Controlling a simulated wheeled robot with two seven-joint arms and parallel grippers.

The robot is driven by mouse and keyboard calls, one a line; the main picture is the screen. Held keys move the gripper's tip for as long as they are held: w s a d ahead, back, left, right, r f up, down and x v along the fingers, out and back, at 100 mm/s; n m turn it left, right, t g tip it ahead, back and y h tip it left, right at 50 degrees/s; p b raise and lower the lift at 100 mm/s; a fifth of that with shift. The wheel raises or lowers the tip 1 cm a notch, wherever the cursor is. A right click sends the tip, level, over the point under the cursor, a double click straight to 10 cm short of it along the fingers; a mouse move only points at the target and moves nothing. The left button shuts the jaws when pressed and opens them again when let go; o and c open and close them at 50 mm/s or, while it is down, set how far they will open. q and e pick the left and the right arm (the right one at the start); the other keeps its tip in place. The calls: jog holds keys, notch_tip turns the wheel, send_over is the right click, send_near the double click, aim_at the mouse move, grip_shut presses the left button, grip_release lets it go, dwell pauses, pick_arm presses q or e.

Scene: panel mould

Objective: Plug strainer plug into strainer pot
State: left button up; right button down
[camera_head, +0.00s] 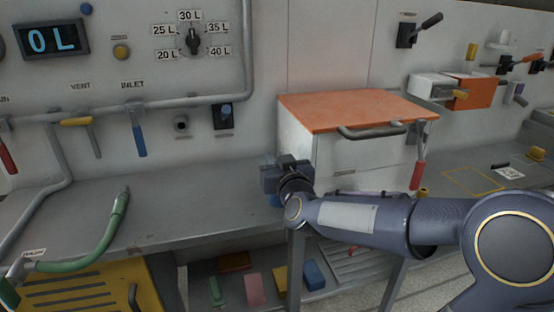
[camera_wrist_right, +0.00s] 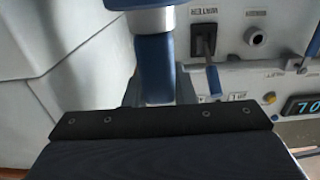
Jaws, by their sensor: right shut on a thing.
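My right gripper (camera_head: 270,183) is in front of the wall panel, above the right end of the grey bench and left of the orange-topped box. It is shut on a blue part with a pale metal collar, probably the strainer plug. In the right wrist view this blue part (camera_wrist_right: 155,68) stands between the fingers, with the collar at the top edge of that picture. In the head view only a bit of blue (camera_head: 275,200) shows below the gripper. I cannot pick out the strainer pot for sure; a round grey port (camera_head: 181,124) sits on the panel, left of the gripper.
The orange-topped box (camera_head: 355,108) stands close right of my gripper. A dark switch (camera_head: 223,116) and blue inlet lever (camera_head: 136,132) stick out of the panel. A green hose (camera_head: 95,245) lies on the bench (camera_head: 170,210) at left. The bench middle is clear.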

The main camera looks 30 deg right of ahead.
jog(key=shift+f+b, duration=0.45)
jog(key=shift+f, duration=0.1)
jog(key=c, duration=1.1)
grip_release()
jog(key=p+v, duration=0.1)
jog(key=v, duration=0.6)
jog(key=shift+s, duration=0.4)
